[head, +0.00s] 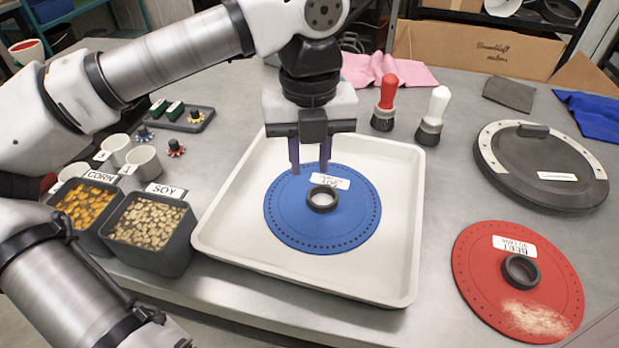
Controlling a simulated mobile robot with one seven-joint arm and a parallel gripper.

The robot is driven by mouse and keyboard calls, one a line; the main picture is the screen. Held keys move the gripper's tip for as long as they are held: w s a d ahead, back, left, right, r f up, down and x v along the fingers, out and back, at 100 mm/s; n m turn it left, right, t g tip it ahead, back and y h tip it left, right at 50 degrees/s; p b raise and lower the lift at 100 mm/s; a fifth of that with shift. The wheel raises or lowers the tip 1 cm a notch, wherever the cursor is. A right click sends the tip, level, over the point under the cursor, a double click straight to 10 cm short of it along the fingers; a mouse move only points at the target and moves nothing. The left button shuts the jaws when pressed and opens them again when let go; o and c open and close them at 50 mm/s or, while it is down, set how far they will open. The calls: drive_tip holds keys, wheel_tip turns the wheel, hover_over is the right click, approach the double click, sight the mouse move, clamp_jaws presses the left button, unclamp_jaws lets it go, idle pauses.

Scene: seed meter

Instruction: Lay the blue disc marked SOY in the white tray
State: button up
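The blue disc (350,228) marked SOY lies in the white tray (225,225). It looks flat, with its dark centre ring (323,199) facing up and small holes around its edge. Its white label (332,181) reads upside down. My gripper (310,170) points down over the far side of the disc, behind the ring. Its two dark fingers are apart with nothing between them. Whether the fingertips touch the disc I cannot tell.
A red disc (500,285) with tan powder and a round grey lid (555,185) are at right. Red (385,100) and white (434,115) brushes stand behind the tray. Bins of corn (85,208) and soy (148,222) stand left of it.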

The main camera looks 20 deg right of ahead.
wheel_tip(320, 180, up, 5)
drive_tip(key=shift+r, duration=0.1)
idle(0.6)
